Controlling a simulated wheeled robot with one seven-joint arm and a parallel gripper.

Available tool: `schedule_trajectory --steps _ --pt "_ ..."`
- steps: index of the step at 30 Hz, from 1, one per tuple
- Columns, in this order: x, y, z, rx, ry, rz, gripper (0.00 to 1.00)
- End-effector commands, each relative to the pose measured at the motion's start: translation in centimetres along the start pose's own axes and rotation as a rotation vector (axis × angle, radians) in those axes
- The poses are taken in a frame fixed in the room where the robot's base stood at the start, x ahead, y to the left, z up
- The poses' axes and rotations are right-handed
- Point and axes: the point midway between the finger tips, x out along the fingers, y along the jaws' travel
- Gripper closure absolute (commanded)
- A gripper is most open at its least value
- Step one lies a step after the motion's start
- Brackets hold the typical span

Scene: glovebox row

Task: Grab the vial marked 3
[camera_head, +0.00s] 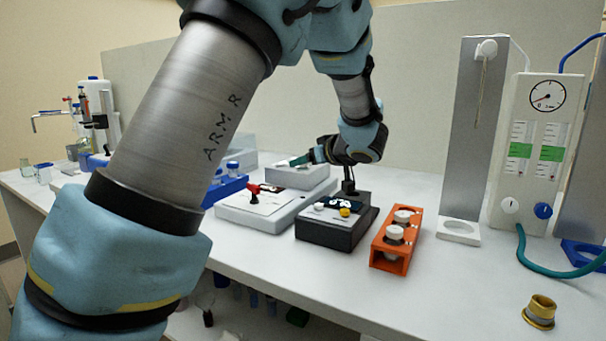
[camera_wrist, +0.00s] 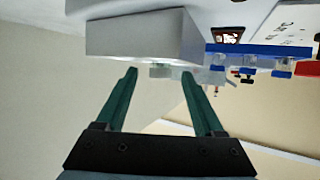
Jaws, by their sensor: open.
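No label reading 3 is legible, so I cannot tell which vial is marked 3. In the head view, white-capped vials (camera_head: 395,233) stand in an orange rack (camera_head: 387,265) on the bench. My gripper (camera_head: 302,159) is at the grey box (camera_head: 293,178), well left of and behind the orange rack. In the wrist view, my gripper (camera_wrist: 159,73) has its green fingers apart, with nothing held between them.
A black device (camera_head: 337,230) with knobs and a white plate device (camera_head: 262,208) stand left of the orange rack. A metal stand (camera_head: 477,130) and a gauge panel (camera_head: 532,150) rise at right. A brass fitting (camera_head: 540,311) lies front right; bench around it is clear.

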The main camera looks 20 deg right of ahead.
Motion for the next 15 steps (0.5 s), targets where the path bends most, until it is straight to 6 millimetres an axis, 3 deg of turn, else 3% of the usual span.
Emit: schedule_trajectory --steps 9,15 --pt "0.78 0.0 -0.03 0.0 0.0 0.001 0.3" --pt "0.76 -0.01 -0.02 0.0 0.0 0.001 0.52"
